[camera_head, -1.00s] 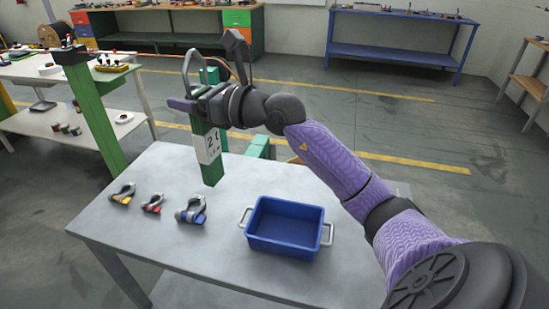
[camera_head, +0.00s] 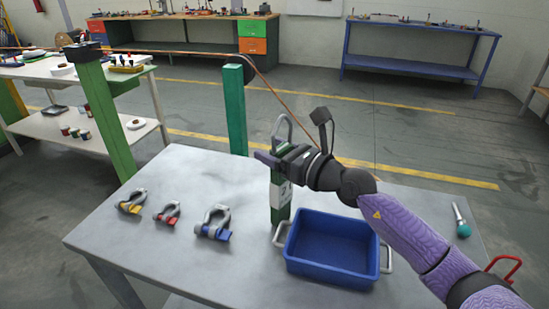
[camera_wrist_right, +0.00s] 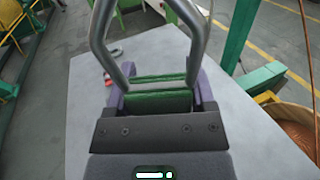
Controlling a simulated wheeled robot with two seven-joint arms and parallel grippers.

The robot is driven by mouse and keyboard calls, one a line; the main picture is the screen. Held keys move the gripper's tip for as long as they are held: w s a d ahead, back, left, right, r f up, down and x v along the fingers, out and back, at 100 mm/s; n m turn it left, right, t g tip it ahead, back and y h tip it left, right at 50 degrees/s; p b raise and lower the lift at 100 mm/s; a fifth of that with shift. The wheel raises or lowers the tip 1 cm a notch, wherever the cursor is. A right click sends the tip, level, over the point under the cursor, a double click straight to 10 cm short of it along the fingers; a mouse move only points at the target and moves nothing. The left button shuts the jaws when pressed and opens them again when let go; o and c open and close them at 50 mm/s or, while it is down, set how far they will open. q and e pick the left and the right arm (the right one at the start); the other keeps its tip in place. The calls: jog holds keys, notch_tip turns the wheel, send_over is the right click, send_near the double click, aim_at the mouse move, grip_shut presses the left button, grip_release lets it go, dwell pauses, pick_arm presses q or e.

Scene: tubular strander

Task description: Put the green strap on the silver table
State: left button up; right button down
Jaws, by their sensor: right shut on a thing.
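The green strap (camera_head: 280,205) hangs upright with a white label and a metal loop (camera_head: 283,128) above it. My right gripper (camera_head: 270,158) is shut on the strap near its top. In the right wrist view the green webbing (camera_wrist_right: 160,100) is between the fingers, with the metal loop rising in front. My left gripper is not in view.
A blue bin (camera_head: 335,275) with side handles stands on the table. Shackles with yellow (camera_head: 130,203), red (camera_head: 168,213) and blue (camera_head: 213,225) pins lie at the left. A teal-ended tool (camera_head: 461,222) lies at the right. A green post (camera_head: 235,110) stands behind. The table's front left is clear.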

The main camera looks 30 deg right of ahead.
jog(key=shift+c, duration=1.3)
grip_release()
jog(key=shift+o, duration=1.2)
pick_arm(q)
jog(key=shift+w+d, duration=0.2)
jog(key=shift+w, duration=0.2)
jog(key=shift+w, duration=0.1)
pick_arm(e)
jog(key=shift+s+r, duration=0.15)
pick_arm(q)
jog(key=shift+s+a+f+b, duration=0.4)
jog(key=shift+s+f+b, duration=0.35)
jog(key=shift+b, duration=0.15)
pick_arm(e)
jog(key=v, duration=1.1)
jog(key=shift+s+d, duration=0.15)
jog(key=shift+s, duration=0.2)
